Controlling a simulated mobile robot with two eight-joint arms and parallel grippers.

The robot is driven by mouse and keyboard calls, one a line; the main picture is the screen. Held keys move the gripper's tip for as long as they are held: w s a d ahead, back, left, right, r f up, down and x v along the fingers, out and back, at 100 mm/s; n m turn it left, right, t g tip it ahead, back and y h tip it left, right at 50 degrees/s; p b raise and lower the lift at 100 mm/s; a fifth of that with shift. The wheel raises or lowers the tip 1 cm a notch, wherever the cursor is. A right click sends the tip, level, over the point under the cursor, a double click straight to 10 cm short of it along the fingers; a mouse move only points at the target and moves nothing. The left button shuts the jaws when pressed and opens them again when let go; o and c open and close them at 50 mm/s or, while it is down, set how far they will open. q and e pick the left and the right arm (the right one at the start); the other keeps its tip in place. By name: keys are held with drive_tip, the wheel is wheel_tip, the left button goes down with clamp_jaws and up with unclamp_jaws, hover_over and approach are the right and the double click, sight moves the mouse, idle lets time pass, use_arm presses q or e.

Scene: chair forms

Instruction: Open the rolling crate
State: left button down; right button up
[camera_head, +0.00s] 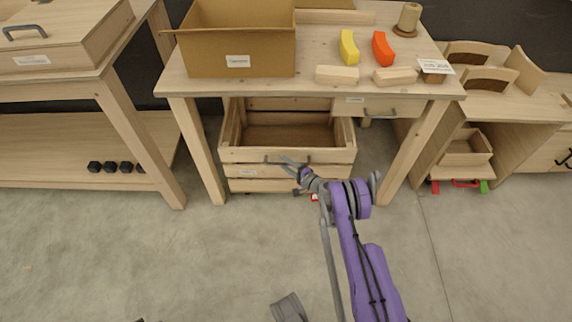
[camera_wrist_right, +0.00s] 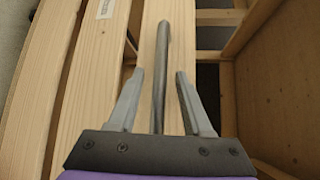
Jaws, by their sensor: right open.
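The rolling crate (camera_head: 240,156) is a slatted light-wood box under the middle table, with an open top and an empty-looking inside. Its dark bar handle (camera_head: 271,160) is on the upper front slat, partly hidden by my right gripper (camera_head: 293,175). In the right wrist view, the right gripper (camera_wrist_right: 160,73) is open, with the grey handle (camera_wrist_right: 162,45) running between its two fingers. Visible gaps separate the fingers from the bar. The crate's front slats (camera_wrist_right: 75,85) show on the left there.
The table (camera_head: 190,88) above has legs on both sides of the crate. It carries a cardboard box (camera_head: 240,50), yellow (camera_head: 349,47) and red (camera_head: 382,48) pieces and wooden blocks. A small drawer (camera_head: 380,108) is right of the crate. The concrete floor in front is clear.

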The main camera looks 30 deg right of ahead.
clamp_jaws()
idle(1.3)
